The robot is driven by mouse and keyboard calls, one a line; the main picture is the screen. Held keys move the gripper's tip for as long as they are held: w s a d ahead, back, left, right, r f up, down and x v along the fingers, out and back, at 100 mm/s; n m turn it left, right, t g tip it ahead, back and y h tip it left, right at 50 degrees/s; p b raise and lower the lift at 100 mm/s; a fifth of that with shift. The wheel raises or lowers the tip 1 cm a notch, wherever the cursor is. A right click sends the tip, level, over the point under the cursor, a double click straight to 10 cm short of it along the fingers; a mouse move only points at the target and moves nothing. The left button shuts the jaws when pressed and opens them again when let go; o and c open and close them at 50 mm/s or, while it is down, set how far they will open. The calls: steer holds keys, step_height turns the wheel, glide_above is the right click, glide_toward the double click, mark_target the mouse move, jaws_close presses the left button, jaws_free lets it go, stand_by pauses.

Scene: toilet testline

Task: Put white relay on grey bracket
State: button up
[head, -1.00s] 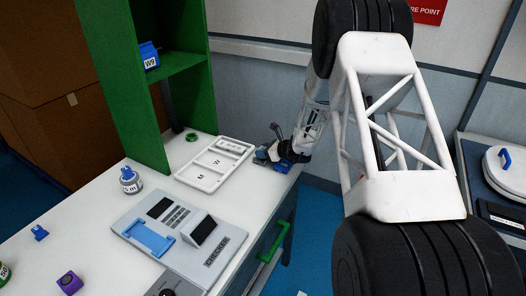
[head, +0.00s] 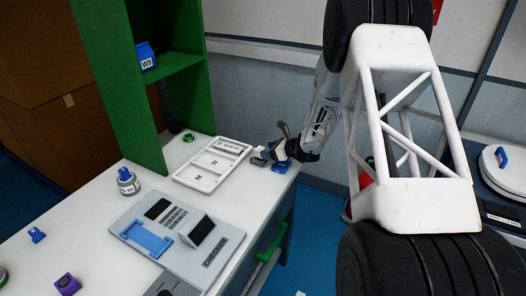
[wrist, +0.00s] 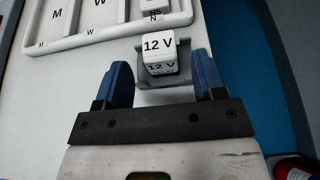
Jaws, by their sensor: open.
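The white relay (wrist: 159,48), a small block marked 12 V, sits upright on the grey bracket (wrist: 178,82) in the wrist view. The bracket's grey sides show around and below the block. My gripper (wrist: 163,78) is open, with one blue finger on each side of the bracket and a visible gap at the relay. In the head view my gripper (head: 268,155) is low over the table's far right corner. The relay and bracket are too small and too covered there to tell apart.
A white tray with compartments (head: 186,180) lies beside my gripper. The table edge is close on the right.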

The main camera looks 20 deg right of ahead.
steer(key=v, duration=0.7)
steer(key=shift+s+d+r, duration=0.15)
steer(key=shift+s, duration=0.05)
stand_by(0.3)
steer(key=shift+s+a+r, duration=0.15)
steer(key=shift+a+r, duration=0.15)
steer(key=shift+r, duration=0.1)
steer(key=s+a+r+n+g+h, duration=0.2)
steer(key=s+a+r+n+g, duration=0.5)
steer(key=s+a+r+n, duration=0.8)
steer(key=s+r+n+h, duration=0.2)
steer(key=s+n, duration=0.2)
steer(key=s, duration=0.6)
steer(key=s+a+r+n+h, duration=0.1)
steer(key=s+r+n+h, duration=0.2)
steer(key=s, duration=0.8)
steer(key=s+r+n+h, duration=0.2)
steer(key=s+r+n, duration=0.1)
steer(key=s, duration=0.8)
steer(key=shift+a+n+h, duration=0.2)
steer(key=shift+n+h, duration=0.2)
steer(key=shift+n, duration=0.5)
